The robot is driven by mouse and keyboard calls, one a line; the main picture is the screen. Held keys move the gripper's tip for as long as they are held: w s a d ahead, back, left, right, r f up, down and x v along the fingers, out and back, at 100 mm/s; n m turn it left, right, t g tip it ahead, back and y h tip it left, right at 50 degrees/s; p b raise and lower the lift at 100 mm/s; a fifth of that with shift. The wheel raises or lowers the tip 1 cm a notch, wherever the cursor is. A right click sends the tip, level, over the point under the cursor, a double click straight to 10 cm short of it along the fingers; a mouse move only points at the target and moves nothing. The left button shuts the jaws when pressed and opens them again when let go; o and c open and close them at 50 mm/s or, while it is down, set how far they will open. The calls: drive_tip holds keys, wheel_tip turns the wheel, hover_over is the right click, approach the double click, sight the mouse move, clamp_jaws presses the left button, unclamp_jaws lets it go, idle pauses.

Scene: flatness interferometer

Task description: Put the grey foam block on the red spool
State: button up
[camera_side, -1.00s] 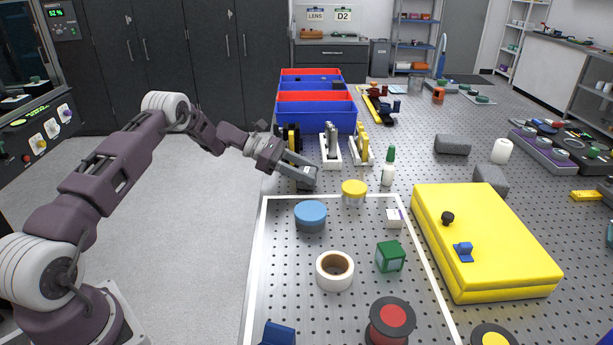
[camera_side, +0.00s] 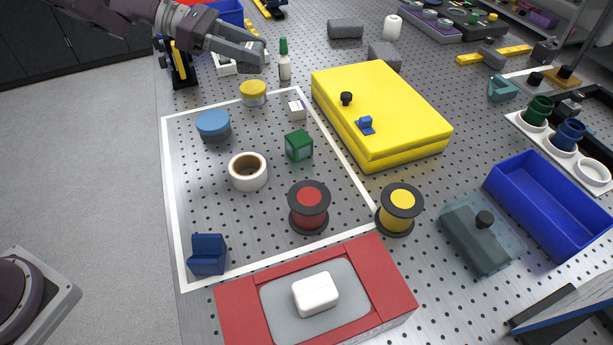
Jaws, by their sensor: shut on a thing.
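The red spool (camera_side: 309,200) stands upright on the perforated bench, inside the white outlined area near its front right corner. It has black flanges and its top is bare. My gripper (camera_side: 253,58) is at the top of the picture, behind and above the yellow-lidded tin (camera_side: 253,94), well away from the spool. It is shut on a grey piece at its tip, which looks like the grey foam block; its outline blends with the grey fingers. Two other grey blocks lie on the bench beyond the yellow case, one farther back (camera_side: 346,28) and one nearer (camera_side: 384,55).
Between gripper and spool stand a blue round tin (camera_side: 213,125), a white tape roll (camera_side: 248,172) and a green box (camera_side: 299,145). A yellow spool (camera_side: 399,207) stands right of the red one. A large yellow case (camera_side: 382,105) and a white bottle (camera_side: 284,66) are nearby.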

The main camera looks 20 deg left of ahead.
drive_tip(key=s+d+r+m+g, duration=0.2)
drive_tip(key=s+d, duration=0.5)
drive_tip(key=d, duration=0.4)
drive_tip(key=m+g, duration=0.2)
drive_tip(key=g, duration=0.1)
hover_over(309, 196)
drive_tip(key=shift+h, duration=0.4)
wheel_tip(309, 196, down, 9)
drive_tip(key=shift+f, duration=0.1)
drive_tip(key=shift+f, duration=0.1)
drive_tip(key=o, duration=1.3)
